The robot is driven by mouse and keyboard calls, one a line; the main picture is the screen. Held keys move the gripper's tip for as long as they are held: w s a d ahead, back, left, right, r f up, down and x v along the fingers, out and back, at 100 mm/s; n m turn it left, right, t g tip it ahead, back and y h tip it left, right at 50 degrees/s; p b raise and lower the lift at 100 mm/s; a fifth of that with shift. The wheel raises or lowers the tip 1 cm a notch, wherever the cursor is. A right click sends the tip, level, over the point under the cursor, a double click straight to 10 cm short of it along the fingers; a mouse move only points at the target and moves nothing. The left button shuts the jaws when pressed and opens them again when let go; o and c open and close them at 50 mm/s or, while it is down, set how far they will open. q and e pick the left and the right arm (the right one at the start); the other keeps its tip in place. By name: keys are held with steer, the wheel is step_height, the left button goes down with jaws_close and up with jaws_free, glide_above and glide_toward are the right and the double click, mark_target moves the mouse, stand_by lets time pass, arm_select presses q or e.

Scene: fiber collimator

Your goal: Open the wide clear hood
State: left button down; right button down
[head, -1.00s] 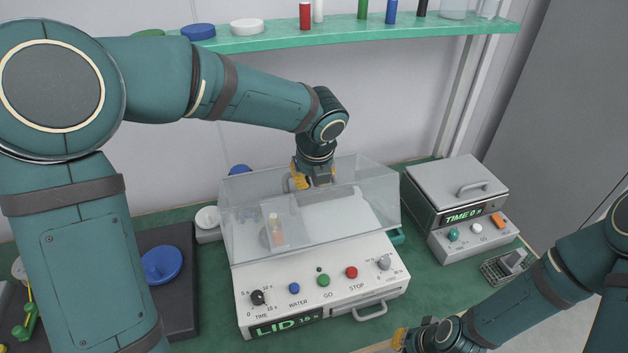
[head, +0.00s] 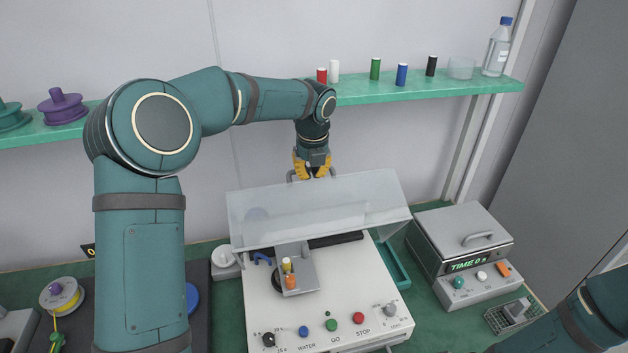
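The wide clear hood (head: 320,210) is swung up and tilted back above the rear of the white LID machine (head: 345,285). The machine's top is uncovered towards me. The hood's grey handle (head: 291,176) shows at its raised upper edge, on both sides of the fingers. My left gripper (head: 313,172) is at that handle, with its yellow-orange fingers closed around the bar; the fingertips are partly hidden. My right gripper is out of view; only part of that arm shows at the lower right.
A grey bracket with yellow and orange pieces (head: 289,275) stands on the machine top. A lidded box with a TIME display (head: 460,250) stands to the right, a wire basket (head: 510,315) before it. A green shelf (head: 430,90) with small bottles runs behind.

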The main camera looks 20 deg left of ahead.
arm_select(q)
steer(key=shift+w+a+r, duration=0.15)
steer(key=shift+w+a, duration=0.1)
steer(key=shift+w, duration=0.05)
stand_by(0.4)
steer(key=shift+r, duration=0.3)
step_height(320, 180, up, 11)
steer(key=s+d, duration=0.1)
steer(key=shift+s+d, duration=0.15)
steer(key=shift+s, duration=0.2)
